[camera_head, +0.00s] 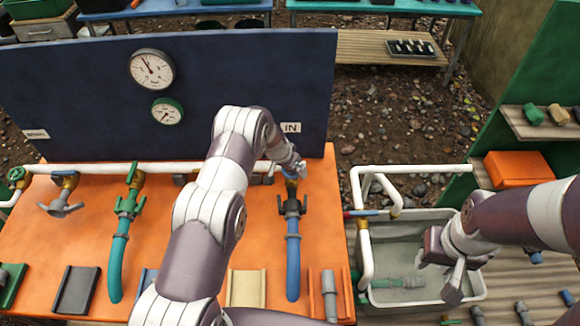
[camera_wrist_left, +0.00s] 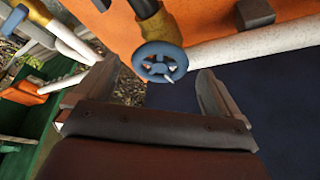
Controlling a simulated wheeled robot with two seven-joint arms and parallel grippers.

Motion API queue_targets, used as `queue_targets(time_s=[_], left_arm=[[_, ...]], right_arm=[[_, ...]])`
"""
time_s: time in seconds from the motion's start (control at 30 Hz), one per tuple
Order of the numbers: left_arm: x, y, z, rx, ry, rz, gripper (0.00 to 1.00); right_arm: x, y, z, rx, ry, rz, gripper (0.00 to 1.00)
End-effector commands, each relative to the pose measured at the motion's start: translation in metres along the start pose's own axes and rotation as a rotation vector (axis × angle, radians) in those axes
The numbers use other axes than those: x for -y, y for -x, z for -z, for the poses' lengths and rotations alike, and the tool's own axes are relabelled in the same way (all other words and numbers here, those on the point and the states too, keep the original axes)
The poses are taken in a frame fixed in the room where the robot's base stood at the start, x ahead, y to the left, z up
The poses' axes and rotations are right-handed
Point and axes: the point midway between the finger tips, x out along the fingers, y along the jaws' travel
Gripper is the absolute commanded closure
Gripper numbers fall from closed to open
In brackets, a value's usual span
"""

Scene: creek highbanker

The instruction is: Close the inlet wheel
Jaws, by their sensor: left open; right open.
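The blue inlet wheel (camera_wrist_left: 152,62) sits on a brass-coloured valve body (camera_wrist_left: 158,27), between my left fingertips and slightly beyond them in the left wrist view. In the head view only a bit of blue (camera_head: 290,174) shows below the IN label (camera_head: 291,127); my gripper hides most of it. My left gripper (camera_head: 294,164) is open around the wheel's place, and I cannot tell whether the fingers touch it. My right gripper (camera_head: 440,272) is open and empty above the grey tub at right.
A dark blue panel (camera_head: 85,90) with two gauges stands behind the orange bench (camera_head: 190,250). A white pipe (camera_head: 100,168) runs along its back. A blue hose (camera_head: 293,265) hangs below the IN valve. A grey water tub (camera_head: 470,295) is at right.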

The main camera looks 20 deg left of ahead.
Motion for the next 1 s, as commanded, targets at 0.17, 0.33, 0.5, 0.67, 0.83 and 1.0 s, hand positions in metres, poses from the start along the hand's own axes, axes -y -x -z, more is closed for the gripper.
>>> queue_targets(time_s=[0.17,0.33,0.5,0.67,0.83,1.0], left_arm=[[0.0002,-0.0098,0.0006,-0.002,-0.002,0.001,0.03],[0.0001,-0.0105,0.0004,-0.001,-0.001,0.001,0.03],[0.0001,-0.0104,0.0003,-0.001,-0.001,0.0,0.38],[0.0001,-0.0103,0.0002,-0.001,-0.001,0.0,0.59],[0.0004,-0.0108,0.0001,-0.001,-0.015,-0.006,0.59],[0.0013,-0.0126,-0.0011,0.0,-0.073,-0.03,0.59]], right_arm=[[0.0,0.0012,0.0001,0.0,0.0,0.0,0.57],[0.0,0.001,0.0001,0.0,0.0,0.0,0.57],[0.0,0.001,0.0001,0.0,0.0,0.0,0.57],[0.0,0.0009,0.0001,0.0,0.0,0.0,0.57],[0.0,-0.0011,-0.0001,0.0,0.0,0.0,0.57],[0.0,-0.0075,-0.0009,0.0,0.0,0.0,0.57]])
